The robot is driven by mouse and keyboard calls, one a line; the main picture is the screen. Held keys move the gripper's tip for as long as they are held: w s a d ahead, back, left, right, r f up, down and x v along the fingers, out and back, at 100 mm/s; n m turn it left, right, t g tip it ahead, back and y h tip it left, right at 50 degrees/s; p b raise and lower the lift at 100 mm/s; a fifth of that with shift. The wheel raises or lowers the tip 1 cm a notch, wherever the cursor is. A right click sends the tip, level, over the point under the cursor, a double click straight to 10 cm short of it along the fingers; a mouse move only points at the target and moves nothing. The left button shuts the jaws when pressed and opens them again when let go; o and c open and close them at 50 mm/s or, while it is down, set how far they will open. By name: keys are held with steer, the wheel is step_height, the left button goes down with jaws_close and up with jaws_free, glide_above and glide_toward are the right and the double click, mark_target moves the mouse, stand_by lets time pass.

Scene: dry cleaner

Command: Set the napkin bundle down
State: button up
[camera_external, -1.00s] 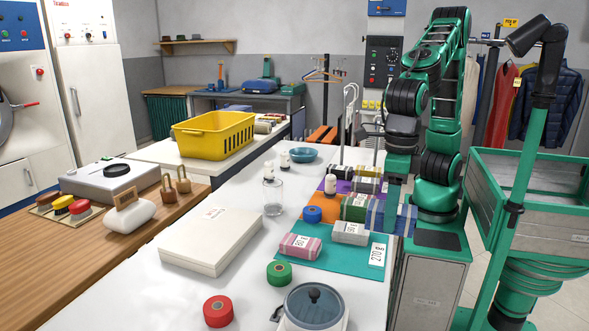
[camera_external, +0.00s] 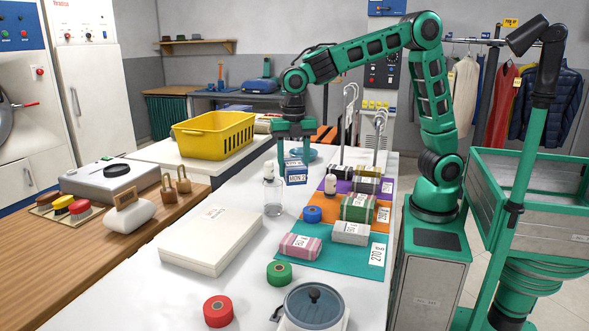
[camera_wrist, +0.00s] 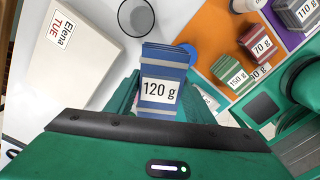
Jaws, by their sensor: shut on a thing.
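My gripper (camera_external: 295,150) is shut on a blue striped napkin bundle (camera_external: 296,167). In the wrist view the bundle (camera_wrist: 167,58) shows a 120 g label between the fingers. It looks held above the counter, but the exact gap is unclear. The purple mat (camera_external: 326,184), orange mat (camera_external: 325,228) and teal mat (camera_external: 335,257) lie to the right, bearing other bundles.
A clear glass (camera_external: 273,197) stands close by the held bundle. A blue spool (camera_external: 312,214) is on the orange mat. A white stack (camera_external: 211,241), green spool (camera_external: 280,273) and red spool (camera_external: 218,311) stand nearer the camera. Bare counter lies between the stack and the mats.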

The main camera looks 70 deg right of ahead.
steer(key=w+d+m, duration=0.3)
steer(key=w+d, duration=0.2)
steer(key=d, duration=0.4)
steer(key=w+d+m, duration=0.3)
steer(key=w+d, duration=0.1)
steer(key=d, duration=0.4)
steer(key=f, duration=1.2)
steer(key=shift+d, duration=0.4)
steer(key=shift+f, duration=2.1)
steer(key=o, duration=1.1)
steer(key=shift+f, duration=0.1)
